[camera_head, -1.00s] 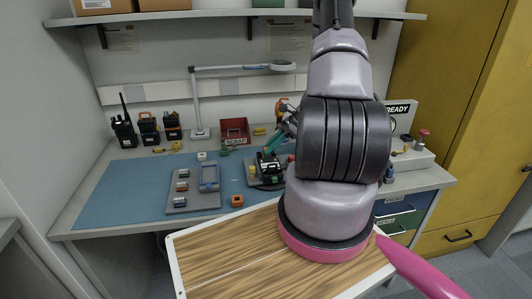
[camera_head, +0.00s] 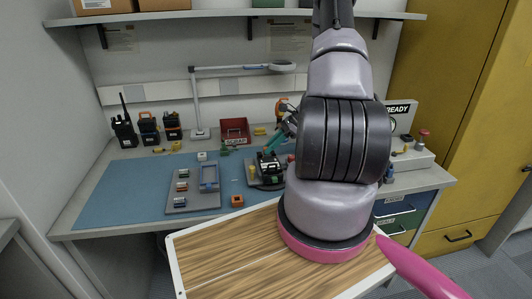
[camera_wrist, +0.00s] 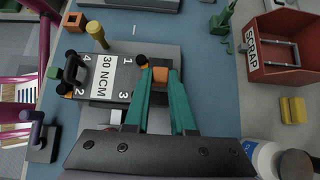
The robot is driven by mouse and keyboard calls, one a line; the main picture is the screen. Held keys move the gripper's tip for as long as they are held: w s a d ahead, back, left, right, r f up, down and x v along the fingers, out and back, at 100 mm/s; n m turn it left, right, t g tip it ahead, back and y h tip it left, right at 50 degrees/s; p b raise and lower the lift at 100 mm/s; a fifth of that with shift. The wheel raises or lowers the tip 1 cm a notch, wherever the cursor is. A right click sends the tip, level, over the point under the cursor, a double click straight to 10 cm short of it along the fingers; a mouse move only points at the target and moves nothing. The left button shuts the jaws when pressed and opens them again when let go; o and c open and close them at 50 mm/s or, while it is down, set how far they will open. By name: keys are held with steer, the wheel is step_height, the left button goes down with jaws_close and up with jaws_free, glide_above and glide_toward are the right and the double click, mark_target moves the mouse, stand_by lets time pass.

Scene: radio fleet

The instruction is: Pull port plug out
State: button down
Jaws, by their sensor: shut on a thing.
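My gripper (camera_wrist: 161,78) has teal fingers, shut on a small orange block, which I take to be the port plug (camera_wrist: 160,75). It is at the edge of a dark fixture marked 30 NCM (camera_wrist: 103,78), beside the numbers 1 and 3. Whether the plug is still seated in a port cannot be told, as the fingers hide its lower part. A black knob (camera_wrist: 141,61) stands just left of the fingertips and a yellow post (camera_wrist: 97,30) near the fixture's far edge. In the head view the fixture (camera_head: 268,166) is partly behind my arm.
A red SCRAP bin (camera_wrist: 285,70) is to the right in the wrist view, with yellow blocks (camera_wrist: 293,110) and a white round container (camera_wrist: 268,158) nearby. In the head view, a grey tray (camera_head: 193,203) lies left of the fixture. The blue mat's left part (camera_head: 110,195) is clear.

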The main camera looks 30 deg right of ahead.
steer(key=shift+r, duration=1.3)
stand_by(0.7)
steer(key=shift+r, duration=1.65)
